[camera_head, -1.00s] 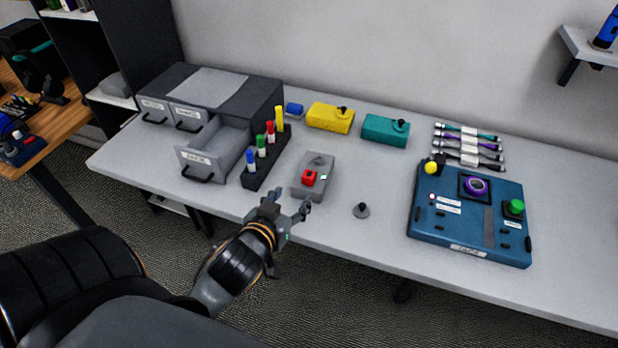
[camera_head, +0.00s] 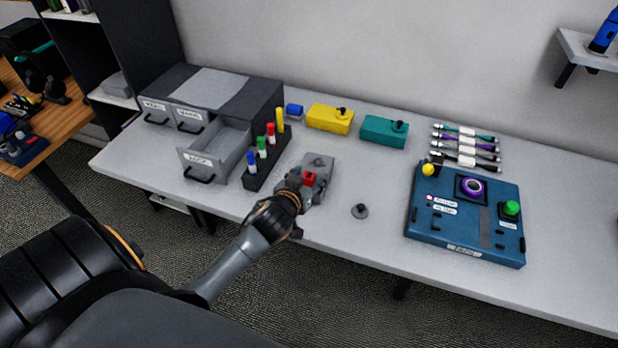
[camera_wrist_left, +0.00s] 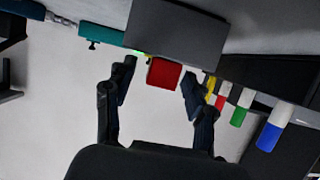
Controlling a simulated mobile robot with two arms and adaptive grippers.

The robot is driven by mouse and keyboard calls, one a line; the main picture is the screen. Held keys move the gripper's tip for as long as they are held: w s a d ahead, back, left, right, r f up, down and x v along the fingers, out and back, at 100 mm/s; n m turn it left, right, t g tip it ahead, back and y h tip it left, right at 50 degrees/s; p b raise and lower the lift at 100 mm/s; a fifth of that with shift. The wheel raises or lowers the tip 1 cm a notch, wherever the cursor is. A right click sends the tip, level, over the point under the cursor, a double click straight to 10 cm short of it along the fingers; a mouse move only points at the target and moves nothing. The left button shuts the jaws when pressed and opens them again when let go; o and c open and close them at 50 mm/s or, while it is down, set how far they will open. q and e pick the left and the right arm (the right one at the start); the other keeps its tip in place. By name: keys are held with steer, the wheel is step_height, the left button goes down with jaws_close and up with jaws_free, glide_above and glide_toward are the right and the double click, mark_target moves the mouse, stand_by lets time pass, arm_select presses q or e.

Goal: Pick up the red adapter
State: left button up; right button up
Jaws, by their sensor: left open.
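The red adapter (camera_head: 309,179) is a small red block on the grey box (camera_head: 319,163) near the front of the table. In the left wrist view the red adapter (camera_wrist_left: 164,73) shows between the two fingers, against the edge of the grey box (camera_wrist_left: 180,35). My left gripper (camera_head: 306,184) is at the near side of the grey box. In the left wrist view its fingers (camera_wrist_left: 155,82) are open, one on each side of the adapter, with gaps visible between them and it. My right gripper is not in view.
A rack with several coloured markers (camera_head: 262,158) stands just left of the grey box, beside an open drawer (camera_head: 209,154). Yellow (camera_head: 330,118) and teal (camera_head: 384,131) boxes lie behind.

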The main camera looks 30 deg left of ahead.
arm_select(q)
steer(key=shift+w+f, duration=0.1)
steer(key=shift+w, duration=0.15)
jaws_close()
